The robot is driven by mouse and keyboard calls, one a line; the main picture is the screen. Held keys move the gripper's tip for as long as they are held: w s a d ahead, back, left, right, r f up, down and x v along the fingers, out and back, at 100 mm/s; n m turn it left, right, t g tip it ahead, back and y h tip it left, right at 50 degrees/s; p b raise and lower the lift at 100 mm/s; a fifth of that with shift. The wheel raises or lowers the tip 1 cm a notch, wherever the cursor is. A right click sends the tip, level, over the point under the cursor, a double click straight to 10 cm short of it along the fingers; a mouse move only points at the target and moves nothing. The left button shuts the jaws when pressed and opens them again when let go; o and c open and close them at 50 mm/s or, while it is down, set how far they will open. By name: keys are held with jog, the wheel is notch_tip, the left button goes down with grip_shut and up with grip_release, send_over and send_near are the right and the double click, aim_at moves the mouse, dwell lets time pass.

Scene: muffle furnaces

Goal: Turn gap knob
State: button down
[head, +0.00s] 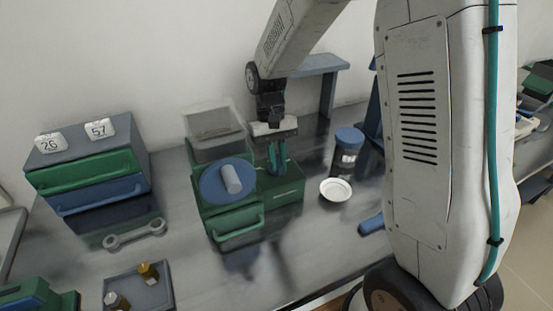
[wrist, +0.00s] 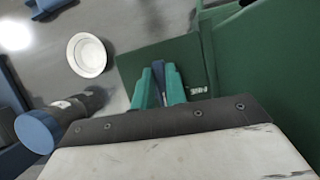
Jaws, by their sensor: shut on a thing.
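My gripper (head: 277,165) points down over the low green box of the device at the middle of the bench. In the wrist view, its teal fingers close on a narrow dark blue knob (wrist: 158,72), which I take to be the gap knob. The knob stands on the green top face (wrist: 130,62) of the box. In the head view the fingers hide the knob. The device's larger green body (head: 238,220) stands just left, with a blue disc (head: 211,185) and a grey cylinder on top.
A white dish (head: 335,190) and a blue-lidded dark jar (head: 347,150) stand to the right. The tall green body is close beside my fingers.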

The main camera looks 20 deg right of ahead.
jog(key=shift+n, duration=0.3)
dwell(0.4)
jog(key=c, duration=1.4)
grip_release()
jog(key=shift+c, duration=0.2)
jog(key=v, duration=0.8)
jog(key=shift+f, duration=0.1)
